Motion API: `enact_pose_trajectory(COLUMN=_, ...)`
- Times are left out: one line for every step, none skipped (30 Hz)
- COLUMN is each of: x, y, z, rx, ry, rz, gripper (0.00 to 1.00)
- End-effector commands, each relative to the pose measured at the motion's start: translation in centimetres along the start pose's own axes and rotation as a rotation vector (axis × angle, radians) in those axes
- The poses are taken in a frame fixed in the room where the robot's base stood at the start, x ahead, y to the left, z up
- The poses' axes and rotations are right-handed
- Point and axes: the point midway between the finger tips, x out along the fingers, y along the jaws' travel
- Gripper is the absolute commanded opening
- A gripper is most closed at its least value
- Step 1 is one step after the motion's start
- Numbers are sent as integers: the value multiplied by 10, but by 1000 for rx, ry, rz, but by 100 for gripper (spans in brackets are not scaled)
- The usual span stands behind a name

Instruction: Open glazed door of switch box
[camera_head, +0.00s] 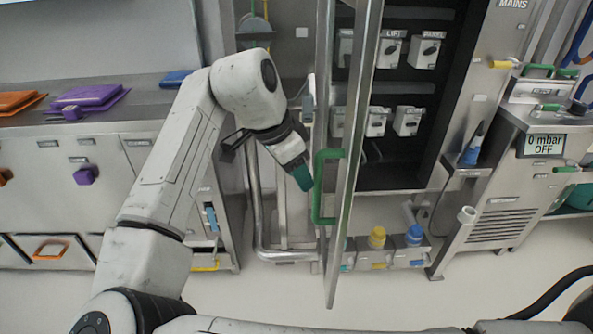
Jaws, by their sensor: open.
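The glazed door (347,190) of the switch box stands swung out towards me, seen nearly edge-on. Its green handle (325,188) is on the door's left side. The switch box (408,150) shows a dark interior with several white switches, some labelled "LIFT" and "PANEL". My gripper (303,178) is just left of the green handle, with green-tipped fingers pointing down and right. It is open and appears to hold nothing. Whether a fingertip touches the handle cannot be told. The door frame hides part of the switches on the left.
A unit reading "0 mbar OFF" (541,145) is at right.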

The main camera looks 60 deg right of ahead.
Motion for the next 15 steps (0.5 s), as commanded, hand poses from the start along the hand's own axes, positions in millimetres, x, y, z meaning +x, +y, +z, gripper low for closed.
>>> enact_pose_trajectory(x=0, y=0, z=0, rx=0, ry=0, rz=0, gripper=44)
enact_pose_trajectory(x=0, y=0, z=0, rx=0, ry=0, rz=0, gripper=44)
enact_pose_trajectory(x=0, y=0, z=0, rx=0, ry=0, rz=0, gripper=43)
enact_pose_trajectory(x=0, y=0, z=0, rx=0, ry=0, rz=0, gripper=41)
enact_pose_trajectory(x=0, y=0, z=0, rx=0, ry=0, rz=0, gripper=38)
enact_pose_trajectory(x=0, y=0, z=0, rx=0, ry=0, rz=0, gripper=34)
enact_pose_trajectory(x=0, y=0, z=0, rx=0, ry=0, rz=0, gripper=31)
enact_pose_trajectory(x=0, y=0, z=0, rx=0, ry=0, rz=0, gripper=28)
enact_pose_trajectory(x=0, y=0, z=0, rx=0, ry=0, rz=0, gripper=24)
enact_pose_trajectory(x=0, y=0, z=0, rx=0, ry=0, rz=0, gripper=21)
enact_pose_trajectory(x=0, y=0, z=0, rx=0, ry=0, rz=0, gripper=18)
enact_pose_trajectory(x=0, y=0, z=0, rx=0, ry=0, rz=0, gripper=15)
enact_pose_trajectory(x=0, y=0, z=0, rx=0, ry=0, rz=0, gripper=12)
enact_pose_trajectory(x=0, y=0, z=0, rx=0, ry=0, rz=0, gripper=9)
enact_pose_trajectory(x=0, y=0, z=0, rx=0, ry=0, rz=0, gripper=5)
